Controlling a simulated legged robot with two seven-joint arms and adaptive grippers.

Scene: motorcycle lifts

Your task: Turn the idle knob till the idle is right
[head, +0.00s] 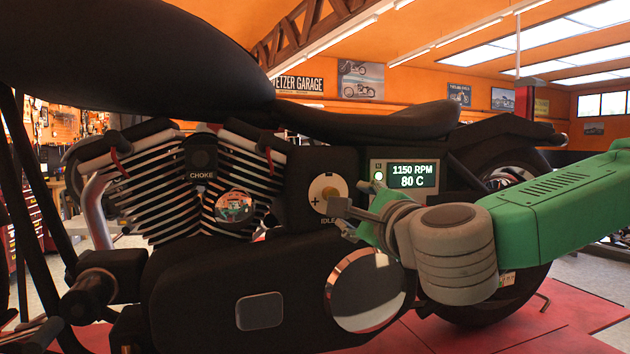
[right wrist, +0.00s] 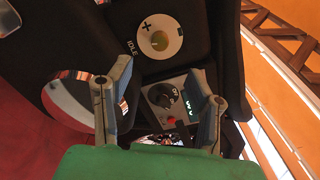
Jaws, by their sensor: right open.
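The idle knob (head: 326,190) is a brass-coloured disc on a pale round plate, with a plus mark and the word IDLE, on the motorcycle's dark side panel. It also shows in the right wrist view (right wrist: 159,40), beyond the fingertips. My right gripper (head: 352,206) is open and empty just right of the knob and slightly below it; its fingers also show in the right wrist view (right wrist: 157,70). The knob appears clear of both fingers. The display (head: 412,175) reads 1150 RPM and 80 C, with a green lamp lit beside it. My left gripper is not in view.
A choke knob (head: 201,160) sits left of the idle knob among the finned cylinders. A round chrome cover (head: 366,290) lies below my right gripper. In the right wrist view, the display box (right wrist: 172,98) with a dark dial and red button lies between my fingers.

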